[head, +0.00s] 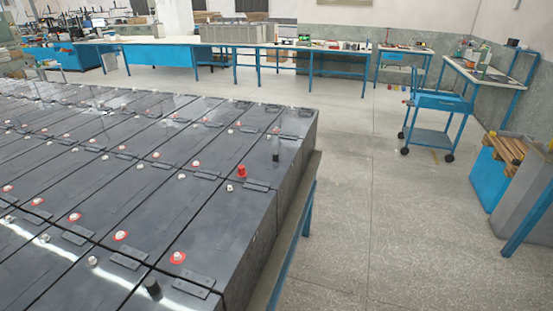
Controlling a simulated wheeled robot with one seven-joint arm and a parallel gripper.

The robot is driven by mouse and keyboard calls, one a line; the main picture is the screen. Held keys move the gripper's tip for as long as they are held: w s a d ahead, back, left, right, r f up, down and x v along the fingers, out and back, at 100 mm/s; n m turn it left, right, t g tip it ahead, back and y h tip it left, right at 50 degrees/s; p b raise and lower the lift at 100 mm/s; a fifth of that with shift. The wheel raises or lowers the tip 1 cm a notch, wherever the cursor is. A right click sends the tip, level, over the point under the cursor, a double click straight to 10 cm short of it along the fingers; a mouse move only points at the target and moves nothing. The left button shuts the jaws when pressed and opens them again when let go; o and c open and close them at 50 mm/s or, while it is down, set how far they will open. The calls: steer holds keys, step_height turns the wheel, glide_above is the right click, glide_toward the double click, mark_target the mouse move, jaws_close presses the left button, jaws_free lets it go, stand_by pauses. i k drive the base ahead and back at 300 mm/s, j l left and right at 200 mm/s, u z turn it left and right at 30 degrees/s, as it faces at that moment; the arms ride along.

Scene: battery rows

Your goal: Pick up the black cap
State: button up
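Two small black upright caps stand on the dark grey battery tops in the head view. One black cap (276,154) is near the right edge of the battery rows, on the outermost column. Another black cap (152,288) is low in the picture, on the near battery. A red cap (241,170) stands to the left of and below the first black cap. My gripper is not in view.
The battery rows (180,240) fill the left side, on a blue-legged stand (292,250). Bare terminals with red or plain rings dot the tops. Open floor (370,230) lies right. A blue cart (440,103), workbenches (160,41) and a blue bin (487,180) stand beyond.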

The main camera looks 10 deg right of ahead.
mark_target(275, 154)
steer(key=i+l+u, duration=0.1)
steer(key=u, duration=0.3)
steer(key=i+l+u, duration=0.1)
steer(key=u, duration=0.25)
steer(key=l+u, duration=0.15)
steer(key=u, duration=0.25)
steer(key=i+l+u, duration=0.2)
steer(key=l, duration=0.35)
steer(key=i+l+u, duration=0.15)
steer(key=l, duration=0.45)
steer(key=l+u, duration=0.2)
steer(key=l, duration=0.35)
steer(key=i+l+u, duration=0.15)
steer(key=l, duration=0.5)
steer(key=k, duration=0.05)
